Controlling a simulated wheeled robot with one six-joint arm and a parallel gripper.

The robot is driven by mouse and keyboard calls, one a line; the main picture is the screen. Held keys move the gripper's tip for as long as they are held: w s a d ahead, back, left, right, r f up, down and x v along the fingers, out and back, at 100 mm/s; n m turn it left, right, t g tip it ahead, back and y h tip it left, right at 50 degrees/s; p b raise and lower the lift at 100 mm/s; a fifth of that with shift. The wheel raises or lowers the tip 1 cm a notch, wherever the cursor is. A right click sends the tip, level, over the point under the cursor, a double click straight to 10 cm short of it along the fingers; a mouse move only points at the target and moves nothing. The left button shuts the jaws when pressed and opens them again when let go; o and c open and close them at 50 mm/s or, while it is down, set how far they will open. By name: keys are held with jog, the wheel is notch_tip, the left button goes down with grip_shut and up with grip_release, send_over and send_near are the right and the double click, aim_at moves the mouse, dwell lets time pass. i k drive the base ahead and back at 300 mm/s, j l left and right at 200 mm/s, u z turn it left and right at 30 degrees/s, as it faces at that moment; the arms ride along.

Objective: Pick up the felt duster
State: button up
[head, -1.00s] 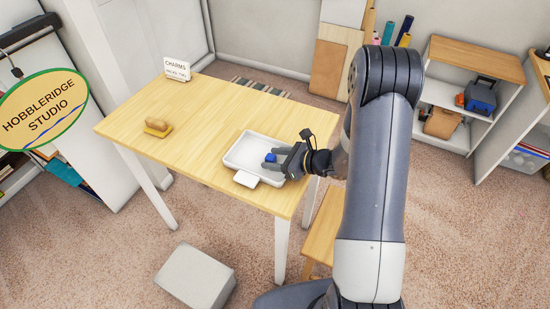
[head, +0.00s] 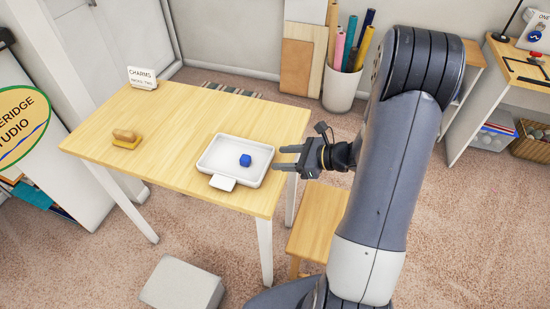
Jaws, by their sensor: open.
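The felt duster (head: 126,138) lies on the left part of the wooden table (head: 180,110). It has a brown wooden grip on a yellow base. My gripper (head: 275,158) is open and empty at the table's right edge, its two fingers pointing left toward the white tray. It is well to the right of the duster, with the tray between them.
A sign reading CHARMS (head: 142,78) stands at the table's back left corner. A wooden bench (head: 320,215) is by the table's right side. A grey box (head: 182,284) sits on the floor in front. A bin of rolls (head: 341,88) stands behind.

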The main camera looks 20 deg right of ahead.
aim_at(128, 140)
jog(key=u, duration=1.6)
